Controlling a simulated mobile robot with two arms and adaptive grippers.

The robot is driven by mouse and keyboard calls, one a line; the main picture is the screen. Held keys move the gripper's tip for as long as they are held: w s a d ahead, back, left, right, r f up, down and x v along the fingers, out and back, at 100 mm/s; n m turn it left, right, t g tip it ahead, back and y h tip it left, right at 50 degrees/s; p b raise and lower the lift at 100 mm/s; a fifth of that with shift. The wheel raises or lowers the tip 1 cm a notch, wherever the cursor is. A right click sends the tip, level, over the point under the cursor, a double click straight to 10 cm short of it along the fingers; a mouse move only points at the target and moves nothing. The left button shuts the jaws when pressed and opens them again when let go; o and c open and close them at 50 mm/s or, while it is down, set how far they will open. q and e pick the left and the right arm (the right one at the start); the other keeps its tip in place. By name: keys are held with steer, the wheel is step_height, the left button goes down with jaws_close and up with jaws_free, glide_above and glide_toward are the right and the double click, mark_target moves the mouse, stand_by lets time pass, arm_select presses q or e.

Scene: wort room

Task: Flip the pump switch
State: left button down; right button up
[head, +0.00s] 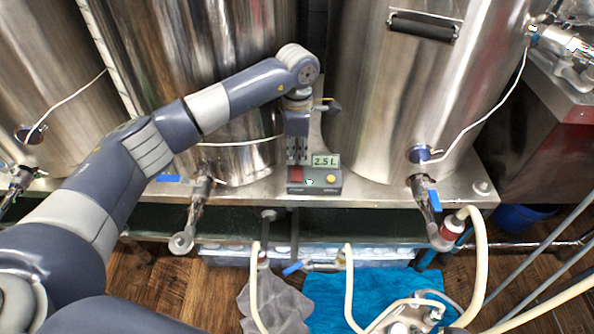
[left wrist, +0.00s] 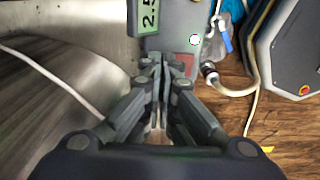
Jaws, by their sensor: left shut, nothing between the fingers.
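The small grey control box (head: 322,188) stands on the metal ledge between two steel tanks. It has a "2.5 L" display (head: 326,160), a yellow button (head: 331,179) and a red part (head: 296,174) at its left, which looks like the switch. The box also shows in the left wrist view (left wrist: 180,22), with its display (left wrist: 148,18) and the red part (left wrist: 186,62). My left gripper (head: 298,161) is shut and empty, pointing down just above the red part. In the wrist view its fingertips (left wrist: 164,62) hide some of the box; I cannot tell whether they touch it. My right gripper is out of view.
Large steel tanks (head: 390,95) rise close on both sides of the box. Valves with blue handles (head: 434,199) stick out in front. Hoses (head: 476,260), a blue cloth (head: 335,293) and a grey cloth (head: 278,305) lie lower down, over a wooden floor.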

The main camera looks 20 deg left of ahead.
mark_target(297, 167)
arm_select(q)
steer(key=shift+f, duration=0.15)
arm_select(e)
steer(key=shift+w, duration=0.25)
arm_select(q)
steer(key=shift+f+b, duration=0.4)
steer(key=shift+f, duration=0.5)
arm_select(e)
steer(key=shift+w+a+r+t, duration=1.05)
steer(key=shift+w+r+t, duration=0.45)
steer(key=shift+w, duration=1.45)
arm_select(q)
steer(key=shift+r+p, duration=0.35)
steer(key=shift+r, duration=0.4)
steer(key=shift+r+p, duration=0.5)
steer(key=shift+r, duration=0.3)
steer(key=shift+r+p, duration=0.7)
steer(key=shift+r, duration=0.25)
steer(key=shift+r+p, duration=0.3)
steer(key=shift+r, duration=0.25)
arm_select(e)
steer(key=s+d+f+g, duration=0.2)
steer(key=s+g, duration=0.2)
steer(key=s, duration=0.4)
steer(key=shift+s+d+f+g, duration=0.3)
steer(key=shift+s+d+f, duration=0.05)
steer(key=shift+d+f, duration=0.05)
